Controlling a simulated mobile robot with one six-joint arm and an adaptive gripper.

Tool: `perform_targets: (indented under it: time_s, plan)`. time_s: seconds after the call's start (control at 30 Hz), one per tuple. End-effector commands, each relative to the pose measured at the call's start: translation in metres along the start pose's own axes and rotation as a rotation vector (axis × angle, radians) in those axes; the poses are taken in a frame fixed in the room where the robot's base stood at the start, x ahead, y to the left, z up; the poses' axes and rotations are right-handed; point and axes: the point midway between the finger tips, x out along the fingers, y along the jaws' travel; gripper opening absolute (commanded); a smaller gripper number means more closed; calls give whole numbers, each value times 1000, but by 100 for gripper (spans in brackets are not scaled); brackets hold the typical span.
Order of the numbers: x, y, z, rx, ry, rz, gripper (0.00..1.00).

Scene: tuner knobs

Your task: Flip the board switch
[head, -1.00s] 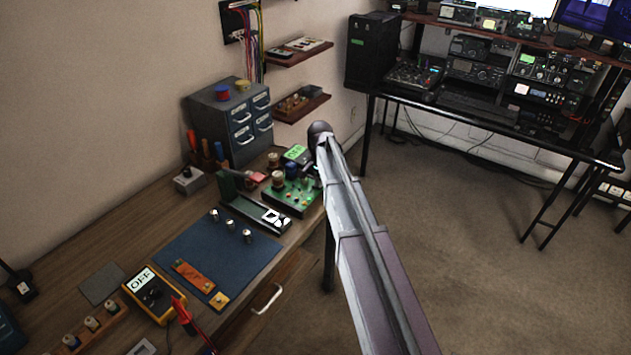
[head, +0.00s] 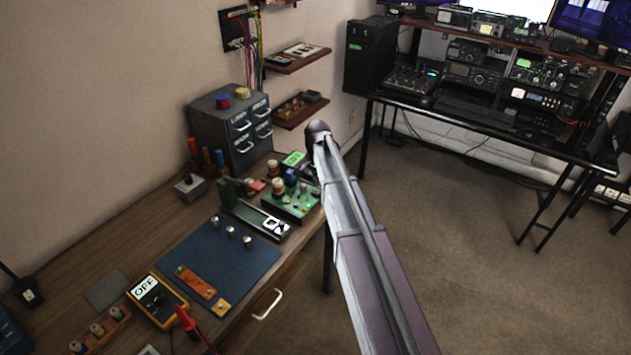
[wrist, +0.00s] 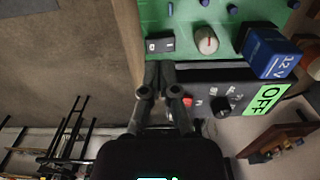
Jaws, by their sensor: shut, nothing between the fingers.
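The green circuit board (head: 290,207) sits near the right end of the workbench, with round parts standing on it. In the wrist view the board (wrist: 185,12) fills the top. A small black rocker switch (wrist: 160,45) with white marks is at its near edge, left of a pale round knob (wrist: 206,40). My gripper (wrist: 166,70) is shut and empty, its fingertips just short of the switch in the picture; I cannot tell if they touch. In the head view my arm hides the gripper.
A black box with a green OFF label (wrist: 265,98) and a dark knob (wrist: 221,107) lies close beside the fingers. A blue 12 V block (wrist: 268,52) stands on the board. A blue mat (head: 215,258) and yellow OFF meter (head: 157,300) are farther along the bench.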

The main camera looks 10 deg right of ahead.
Motion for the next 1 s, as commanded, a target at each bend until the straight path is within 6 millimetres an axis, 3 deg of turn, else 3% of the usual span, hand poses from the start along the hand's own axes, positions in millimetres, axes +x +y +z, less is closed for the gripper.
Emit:
perform_targets:
  time_s: [0.03, 1.0]
  plan:
    - [-9, -1, 0, 0, 0, 0, 0]
    - [-89, -12, 0, 0, 0, 0, 0]
